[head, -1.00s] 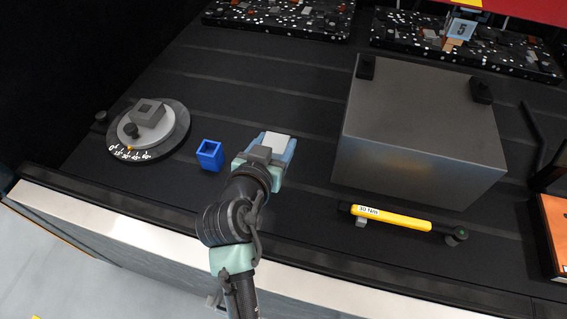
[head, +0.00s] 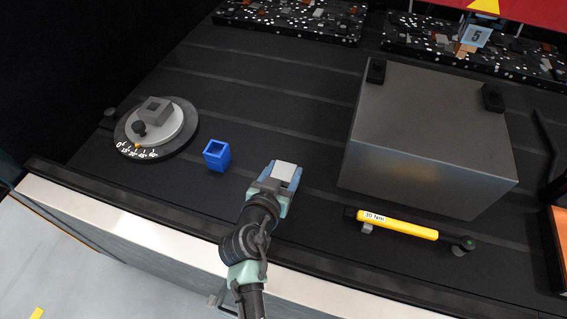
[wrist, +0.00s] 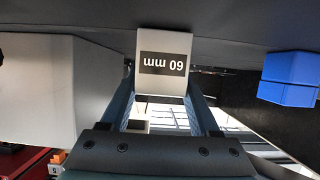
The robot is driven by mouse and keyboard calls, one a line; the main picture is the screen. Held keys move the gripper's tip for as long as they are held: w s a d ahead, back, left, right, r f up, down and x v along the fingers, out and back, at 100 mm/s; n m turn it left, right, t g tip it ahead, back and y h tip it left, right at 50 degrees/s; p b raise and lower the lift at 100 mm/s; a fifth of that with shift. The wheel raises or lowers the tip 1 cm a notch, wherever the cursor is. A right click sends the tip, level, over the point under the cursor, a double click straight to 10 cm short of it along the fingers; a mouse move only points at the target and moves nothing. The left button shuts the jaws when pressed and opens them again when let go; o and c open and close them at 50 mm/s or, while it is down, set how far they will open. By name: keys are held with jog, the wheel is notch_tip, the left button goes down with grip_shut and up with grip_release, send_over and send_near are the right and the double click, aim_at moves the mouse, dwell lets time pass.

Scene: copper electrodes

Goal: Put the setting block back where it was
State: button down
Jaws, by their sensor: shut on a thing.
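The setting block is a light grey block (head: 284,171) with a black label reading "60 mm", which appears upside down in the wrist view (wrist: 163,62). My gripper (head: 280,182) is shut on it, with a blue finger on each side. In the head view it is over the dark bench, right of the blue open-topped box and left of the large grey block. Whether the setting block touches the bench is not clear.
A blue box (head: 217,155) stands left of my gripper. A round dial plate (head: 178,140) with angle marks is at the far left. A large grey block (head: 425,130) and a yellow torque wrench (head: 400,226) are to the right. Speckled trays lie at the back.

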jog(key=shift+w+r, duration=0.1)
jog(key=shift+w, duration=0.05)
jog(key=shift+c, duration=0.6)
grip_release()
jog(key=shift+f, duration=0.2)
jog(key=shift+r, duration=0.1)
